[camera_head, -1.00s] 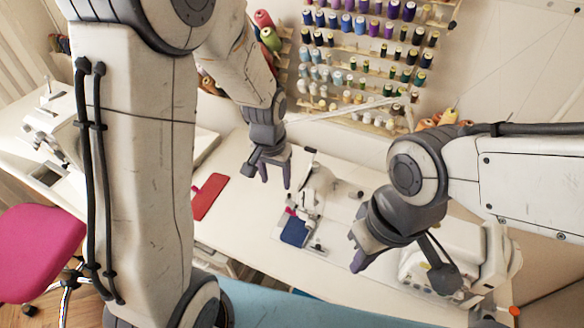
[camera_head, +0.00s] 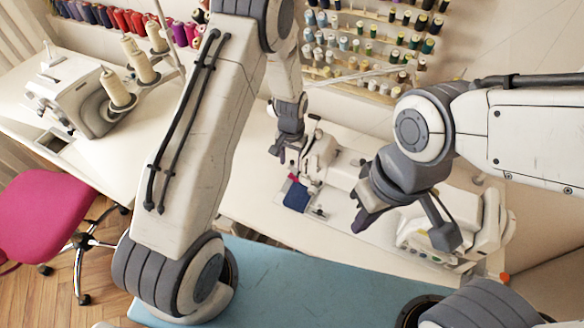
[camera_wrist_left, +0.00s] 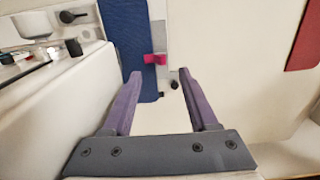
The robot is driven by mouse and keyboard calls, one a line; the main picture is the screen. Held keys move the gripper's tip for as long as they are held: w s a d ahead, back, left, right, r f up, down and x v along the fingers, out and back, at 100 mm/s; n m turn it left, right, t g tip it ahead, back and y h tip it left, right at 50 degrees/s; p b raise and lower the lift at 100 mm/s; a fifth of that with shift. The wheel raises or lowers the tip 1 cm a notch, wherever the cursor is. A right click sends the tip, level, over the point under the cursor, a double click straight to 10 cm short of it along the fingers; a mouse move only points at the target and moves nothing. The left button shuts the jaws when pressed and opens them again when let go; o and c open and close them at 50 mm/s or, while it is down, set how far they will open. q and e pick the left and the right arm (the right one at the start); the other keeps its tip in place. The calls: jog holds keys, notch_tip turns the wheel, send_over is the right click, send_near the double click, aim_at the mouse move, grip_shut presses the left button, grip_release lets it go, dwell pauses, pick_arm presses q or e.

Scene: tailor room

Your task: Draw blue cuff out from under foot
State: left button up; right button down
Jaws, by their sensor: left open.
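The blue cuff (camera_head: 297,196) lies at the near end of the white sewing machine (camera_head: 318,158). In the left wrist view the blue cuff (camera_wrist_left: 130,42) is a long strip ahead of the fingers, with a small pink part (camera_wrist_left: 155,59) at its right edge. My left gripper (camera_head: 292,158) is beside the machine head, just behind the cuff. Whether the cuff's hidden end is under the foot cannot be told. My right gripper (camera_head: 364,214) hangs right of the cuff; its jaw gap is unclear.
A red piece (camera_wrist_left: 305,44) lies right in the left wrist view. Another white machine (camera_head: 440,228) stands right, and a serger with thread cones (camera_head: 80,98) left. Thread racks (camera_head: 365,50) line the wall. A pink chair (camera_head: 45,215) is at left.

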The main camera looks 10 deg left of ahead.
aim_at(291, 175)
pick_arm(q)
notch_tip(291, 175, down, 6)
jog(key=shift+p, duration=0.55)
grip_shut()
